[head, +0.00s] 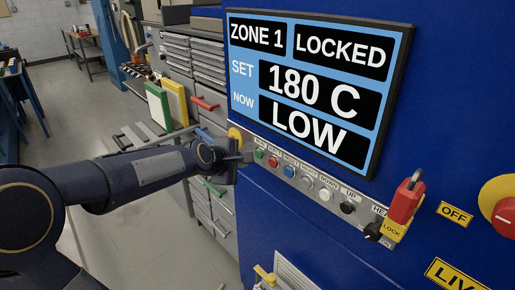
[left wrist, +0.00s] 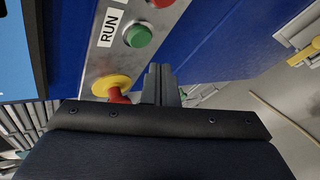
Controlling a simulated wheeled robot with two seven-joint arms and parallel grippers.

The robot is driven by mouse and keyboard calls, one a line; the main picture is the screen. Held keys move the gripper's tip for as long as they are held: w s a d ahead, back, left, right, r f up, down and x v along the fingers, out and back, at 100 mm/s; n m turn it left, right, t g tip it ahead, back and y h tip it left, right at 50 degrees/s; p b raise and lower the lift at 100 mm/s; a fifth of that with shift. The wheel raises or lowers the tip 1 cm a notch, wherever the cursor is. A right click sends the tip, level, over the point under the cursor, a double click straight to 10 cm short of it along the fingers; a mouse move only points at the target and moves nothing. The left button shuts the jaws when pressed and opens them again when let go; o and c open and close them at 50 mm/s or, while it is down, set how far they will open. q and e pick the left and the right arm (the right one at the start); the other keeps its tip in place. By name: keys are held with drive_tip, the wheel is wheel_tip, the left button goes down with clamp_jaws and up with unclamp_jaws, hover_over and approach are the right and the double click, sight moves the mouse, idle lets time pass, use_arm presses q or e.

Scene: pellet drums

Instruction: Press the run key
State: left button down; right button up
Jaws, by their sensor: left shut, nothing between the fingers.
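The run key is a green round button (head: 259,154) at the left end of the grey key strip on the blue machine. In the left wrist view the green button (left wrist: 138,36) sits beside a white RUN label (left wrist: 108,27). My left gripper (head: 249,156) is shut and empty, its tips just left of the green button. In the left wrist view the closed fingers (left wrist: 160,72) point toward the strip, with a small gap showing between tips and button. I cannot tell the exact depth of that gap. My right gripper is not in view.
A yellow-collared red knob (left wrist: 116,90) sits close beside my fingers. A red key (head: 273,161) and several others follow along the strip. A screen (head: 313,85) above reads ZONE 1 LOCKED, SET 180 C, NOW LOW. A red padlock (head: 405,200) hangs at the strip's right end.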

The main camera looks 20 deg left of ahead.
sight(258, 154)
use_arm(q)
drive_tip(key=shift+w+d+p, duration=0.25)
drive_tip(key=shift+w, duration=0.2)
drive_tip(key=shift+w+d+p, duration=0.2)
drive_tip(key=shift+w+p, duration=0.05)
drive_tip(key=shift+w, duration=0.2)
idle(1.4)
drive_tip(key=shift+w+d+p, duration=0.1)
drive_tip(key=shift+w+p, duration=0.3)
